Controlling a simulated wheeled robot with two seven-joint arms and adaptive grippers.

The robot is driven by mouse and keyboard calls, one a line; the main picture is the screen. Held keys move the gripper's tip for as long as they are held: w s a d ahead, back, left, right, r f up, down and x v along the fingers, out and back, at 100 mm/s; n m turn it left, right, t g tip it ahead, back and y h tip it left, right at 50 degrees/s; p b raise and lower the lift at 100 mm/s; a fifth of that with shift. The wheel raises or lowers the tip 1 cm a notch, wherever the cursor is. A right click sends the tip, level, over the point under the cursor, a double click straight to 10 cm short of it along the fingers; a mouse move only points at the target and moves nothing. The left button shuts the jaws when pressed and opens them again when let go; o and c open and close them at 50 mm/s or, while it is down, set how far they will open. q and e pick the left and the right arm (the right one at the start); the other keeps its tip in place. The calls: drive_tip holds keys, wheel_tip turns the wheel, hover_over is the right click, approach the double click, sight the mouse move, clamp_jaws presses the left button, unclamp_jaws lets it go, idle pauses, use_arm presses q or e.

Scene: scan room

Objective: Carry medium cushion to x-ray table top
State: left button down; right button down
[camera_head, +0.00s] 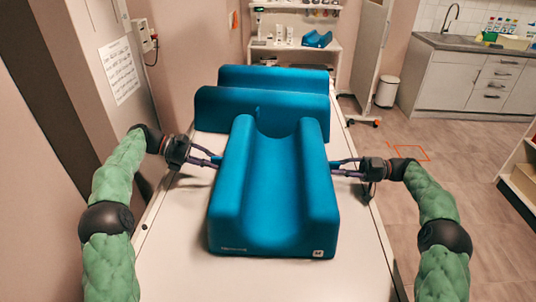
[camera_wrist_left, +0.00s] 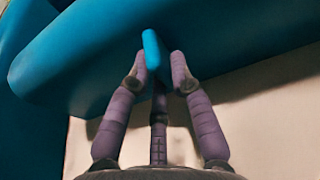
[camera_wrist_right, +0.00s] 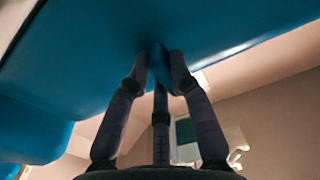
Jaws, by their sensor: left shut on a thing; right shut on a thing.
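The medium cushion (camera_head: 247,195) is a blue block with a rounded trough along its length and a small white label at its near right corner. It is over the white x-ray table top (camera_head: 165,255) in the head view; I cannot tell whether it touches it. My left gripper (camera_head: 217,161) is shut on a small blue tab (camera_wrist_left: 153,50) on the cushion's left side. My right gripper (camera_head: 333,164) is shut on a matching tab (camera_wrist_right: 160,66) on the right side. The cushion's underside is hidden in the head view.
Two more blue cushions (camera_head: 230,104) stand at the table's far end, right behind the held one. A wall with a notice (camera_head: 119,70) is at the left. A shelf (camera_head: 290,52) stands at the back. Open floor (camera_head: 420,135) lies to the right, before a sink counter (camera_head: 470,41).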

use_arm(q)
drive_tip(key=c, duration=1.1)
unclamp_jaws()
use_arm(e)
drive_tip(key=c, duration=1.1)
unclamp_jaws()
drive_tip(key=shift+f, duration=0.1)
use_arm(q)
wheel_tip(320, 180, up, 10)
drive_tip(key=shift+f, duration=0.15)
use_arm(e)
drive_tip(key=d, duration=0.6)
drive_tip(key=shift+d, duration=0.75)
